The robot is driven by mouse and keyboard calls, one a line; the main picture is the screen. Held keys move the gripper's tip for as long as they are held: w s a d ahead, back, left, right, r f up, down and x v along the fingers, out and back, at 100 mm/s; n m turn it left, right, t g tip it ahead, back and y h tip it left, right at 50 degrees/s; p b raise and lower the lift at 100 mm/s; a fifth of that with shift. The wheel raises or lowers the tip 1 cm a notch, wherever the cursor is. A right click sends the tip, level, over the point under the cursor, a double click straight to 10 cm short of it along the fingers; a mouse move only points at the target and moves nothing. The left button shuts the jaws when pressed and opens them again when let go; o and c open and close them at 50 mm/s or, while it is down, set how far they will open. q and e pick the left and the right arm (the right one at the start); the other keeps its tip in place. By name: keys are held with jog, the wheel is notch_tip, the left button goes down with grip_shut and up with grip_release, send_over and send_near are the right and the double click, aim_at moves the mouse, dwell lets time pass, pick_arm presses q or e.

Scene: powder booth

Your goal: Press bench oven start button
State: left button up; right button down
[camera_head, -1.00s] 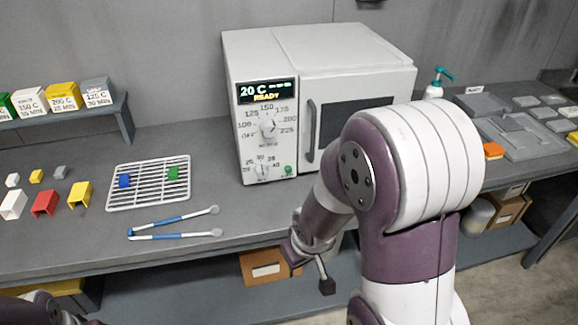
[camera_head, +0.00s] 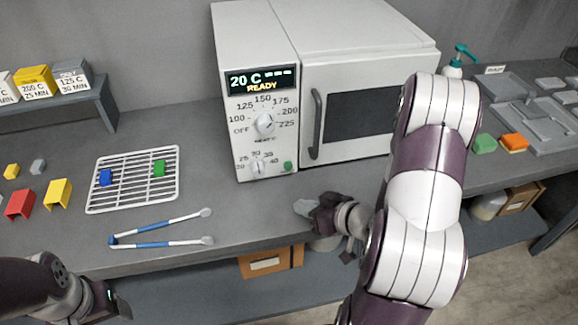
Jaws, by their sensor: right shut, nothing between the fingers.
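The bench oven (camera_head: 350,60) is a white box on the grey bench, its door shut. Its display (camera_head: 261,80) reads 20 C and READY. The green start button (camera_head: 288,166) is at the lower right of the control panel, beside the lower timer knob (camera_head: 257,167). My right gripper (camera_head: 304,208) is shut and empty, below and slightly right of the button in the picture, apart from it. My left gripper (camera_head: 122,306) is at the lower left, in front of the bench edge; its fingers are too unclear to judge.
A white wire rack (camera_head: 133,201) with a blue and a green piece lies left of the oven. Blue-handled tongs (camera_head: 160,243) lie in front of it. Red and yellow (camera_head: 59,193) pieces are at far left. A pump bottle (camera_head: 455,66) stands right of the oven.

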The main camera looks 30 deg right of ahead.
aim_at(288, 166)
jog(key=shift+w+d, duration=0.15)
jog(key=shift+w, duration=0.25)
jog(key=w, duration=0.2)
jog(key=w+d, duration=0.1)
jog(key=w, duration=0.3)
jog(key=shift+w+d, duration=0.35)
jog(key=shift+w, duration=0.5)
jog(key=shift+w, duration=0.15)
dwell(0.9)
jog(key=shift+w+d+p, duration=0.1)
jog(key=shift+w+p, duration=0.05)
jog(key=shift+p, duration=0.25)
jog(key=shift+w, duration=0.1)
